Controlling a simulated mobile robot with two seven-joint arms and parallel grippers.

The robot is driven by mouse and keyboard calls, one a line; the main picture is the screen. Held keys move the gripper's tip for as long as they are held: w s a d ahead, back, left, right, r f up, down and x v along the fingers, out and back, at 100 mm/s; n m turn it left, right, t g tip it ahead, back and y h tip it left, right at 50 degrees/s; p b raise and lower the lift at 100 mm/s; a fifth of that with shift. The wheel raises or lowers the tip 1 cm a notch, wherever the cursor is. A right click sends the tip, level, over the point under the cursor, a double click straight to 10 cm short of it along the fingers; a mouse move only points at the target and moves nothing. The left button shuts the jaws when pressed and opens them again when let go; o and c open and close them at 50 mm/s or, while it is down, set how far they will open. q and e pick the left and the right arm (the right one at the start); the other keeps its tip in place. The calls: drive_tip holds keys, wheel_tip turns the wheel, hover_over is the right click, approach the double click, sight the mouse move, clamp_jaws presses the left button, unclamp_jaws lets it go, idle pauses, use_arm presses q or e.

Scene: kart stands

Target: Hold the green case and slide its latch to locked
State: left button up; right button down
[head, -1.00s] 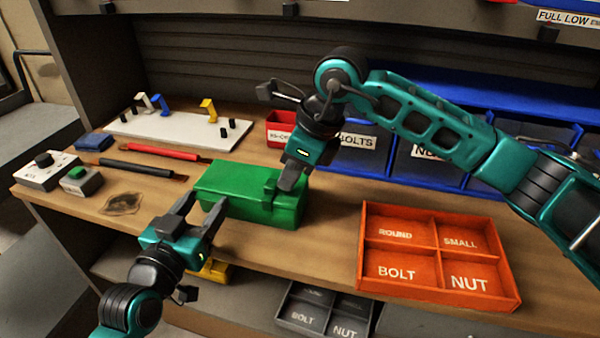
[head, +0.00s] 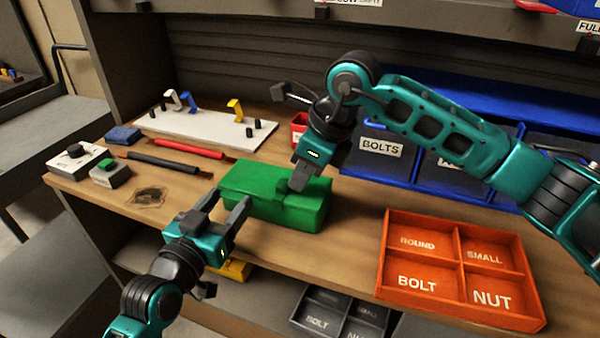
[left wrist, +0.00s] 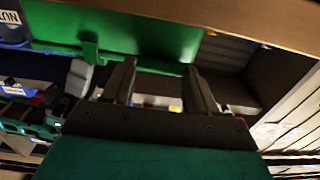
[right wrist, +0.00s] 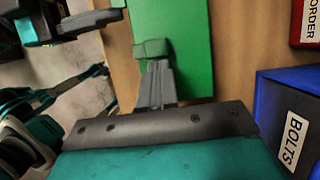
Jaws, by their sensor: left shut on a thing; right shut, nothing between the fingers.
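The green case (head: 250,191) sits near the front edge of the wooden bench. My left gripper (head: 227,202) is at its front left side and shut on it; the fingers stand wide apart. The left wrist view shows the case (left wrist: 150,25) at the fingertips. The green latch (right wrist: 152,49) is a small raised block at the case's edge. My right gripper (head: 298,183) is closed and empty, its tips down at the latch's right side in the head view. In the right wrist view the closed tips (right wrist: 154,66) are right beside the latch and appear to touch it.
An orange divided tray (head: 382,262) stands right of the case. Blue bins (head: 375,170) and a small red bin (head: 298,127) stand behind it. Red and black pens (head: 165,165), a white board (head: 205,126) and switch boxes (head: 78,162) are on the left.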

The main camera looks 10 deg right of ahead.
drive_tip(key=d, duration=0.1)
drive_tip(key=s+d, duration=0.1)
drive_tip(key=s+d+r, duration=0.1)
drive_tip(key=shift+d, duration=0.3)
drive_tip(key=v, duration=0.9)
drive_tip(key=shift+w, duration=0.1)
use_arm(q)
drive_tip(key=o, duration=1.4)
